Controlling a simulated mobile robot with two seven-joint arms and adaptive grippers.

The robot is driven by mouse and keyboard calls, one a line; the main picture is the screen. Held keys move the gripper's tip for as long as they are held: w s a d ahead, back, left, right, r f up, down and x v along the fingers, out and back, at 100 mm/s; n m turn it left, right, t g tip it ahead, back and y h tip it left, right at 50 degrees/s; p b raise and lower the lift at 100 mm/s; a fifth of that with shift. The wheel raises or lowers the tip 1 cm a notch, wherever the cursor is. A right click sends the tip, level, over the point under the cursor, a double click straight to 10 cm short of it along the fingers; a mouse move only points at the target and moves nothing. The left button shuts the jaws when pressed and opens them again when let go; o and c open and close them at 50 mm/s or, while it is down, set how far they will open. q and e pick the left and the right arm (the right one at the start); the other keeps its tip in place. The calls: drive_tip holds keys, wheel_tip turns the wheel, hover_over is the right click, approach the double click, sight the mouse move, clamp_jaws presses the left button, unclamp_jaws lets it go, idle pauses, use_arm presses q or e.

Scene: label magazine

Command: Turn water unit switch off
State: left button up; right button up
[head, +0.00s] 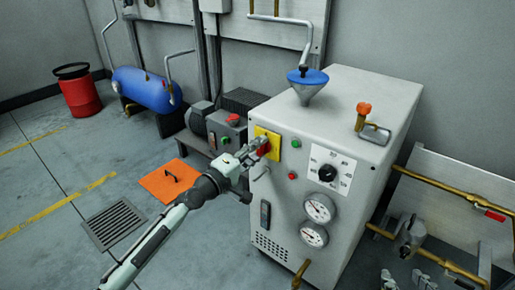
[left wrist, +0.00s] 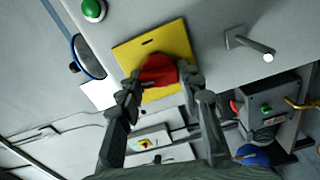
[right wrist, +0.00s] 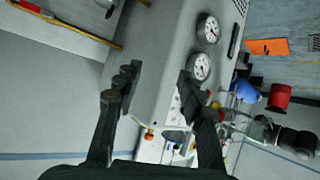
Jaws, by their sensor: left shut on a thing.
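The water unit is a light grey cabinet (head: 345,115) with a yellow plate (head: 273,137) on its front. A red rotary switch (head: 263,149) sits on that plate. In the left wrist view the red switch (left wrist: 158,70) is on the yellow plate (left wrist: 165,38), between the fingertips of my left gripper (left wrist: 163,88). My left gripper (head: 255,153) is shut on the switch in the head view and hides part of it. My right gripper (right wrist: 157,80) is open and empty, its fingers apart in front of the cabinet side.
Two gauges (head: 318,208), a black dial (head: 327,173) and a green button (head: 297,143) share the front panel. A funnel (head: 308,88) stands on top. Brass pipes (head: 455,188) run at the right. An orange hatch (head: 172,181) and a grate (head: 115,222) lie on the floor.

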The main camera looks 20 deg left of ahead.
use_arm(q)
drive_tip(key=shift+n, duration=1.1)
drive_tip(key=o, duration=1.2)
drive_tip(key=shift+c, duration=0.2)
drive_tip(key=v, duration=1.2)
drive_tip(key=shift+s, duration=0.1)
